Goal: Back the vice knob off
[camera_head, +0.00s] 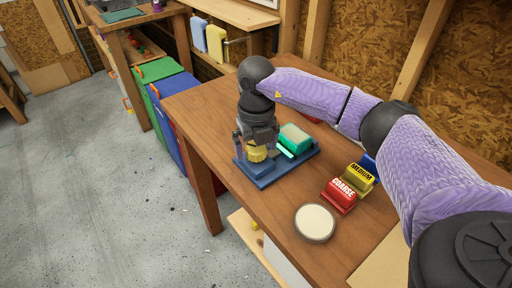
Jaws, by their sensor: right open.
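The vice knob (257,154) is a yellow round knob at the front of a blue vice base (265,179) on the wooden workbench. My right gripper (256,147) points down over the knob with its fingers on either side of it. The gripper is open; I cannot tell whether a finger touches the knob. A teal block with a pale top (295,136) sits on the vice base, just right of the gripper. The gripper and wrist hide part of the vice. My left gripper is out of view.
A red "COARSE" block (340,194), a yellow "MEDIUM" block (359,177) and a partly hidden blue block (369,162) stand to the right on the workbench (268,215). A round cream-topped dish (315,222) lies near the front. Green and blue bins (165,95) stand left of the bench.

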